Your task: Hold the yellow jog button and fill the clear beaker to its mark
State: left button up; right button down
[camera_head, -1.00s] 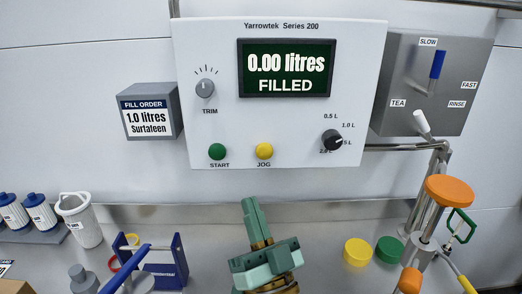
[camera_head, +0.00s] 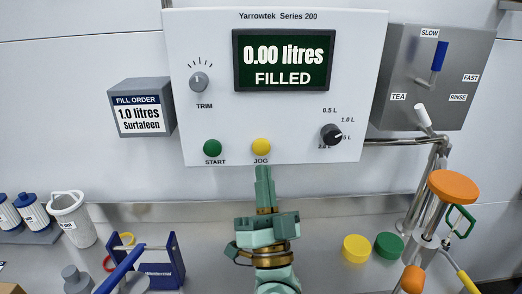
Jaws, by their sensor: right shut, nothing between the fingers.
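The yellow jog button (camera_head: 261,147) is on the lower front of the white control panel (camera_head: 300,120), above the label JOG. My right gripper (camera_head: 263,172) is shut and empty, pointing up, with its fingertips just below the jog button. I cannot tell whether the tips touch the panel. The screen (camera_head: 284,60) reads 0.00 litres FILLED. The fill order box (camera_head: 141,107) reads 1.0 litres Surtafeen. I cannot make out a clear beaker in this view. My left gripper is not in view.
A green start button (camera_head: 212,147) is left of the jog button, and a black dial (camera_head: 331,135) is to the right. Yellow (camera_head: 356,248) and green (camera_head: 389,246) caps lie on the bench. An orange-topped stand (camera_head: 453,187) and a blue rack (camera_head: 160,262) flank my arm.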

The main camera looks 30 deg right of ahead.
aim_at(261, 142)
jog(key=shift+w+d, duration=0.35)
jog(key=shift+w, duration=0.4)
jog(key=shift+w+d, duration=0.4)
jog(key=shift+w, duration=0.35)
jog(key=shift+w+d, duration=0.35)
jog(key=shift+w, duration=0.4)
jog(key=shift+w, duration=0.1)
jog(key=shift+w+d, duration=0.15)
jog(key=shift+w, duration=0.15)
jog(key=shift+w+d, duration=0.25)
jog(key=shift+w, duration=0.2)
dwell(1.0)
jog(key=shift+s+p, duration=0.15)
jog(key=shift+p, duration=0.2)
jog(key=shift+s+a+p, duration=0.3)
jog(key=shift+s+a, duration=0.15)
jog(key=shift+s, duration=0.25)
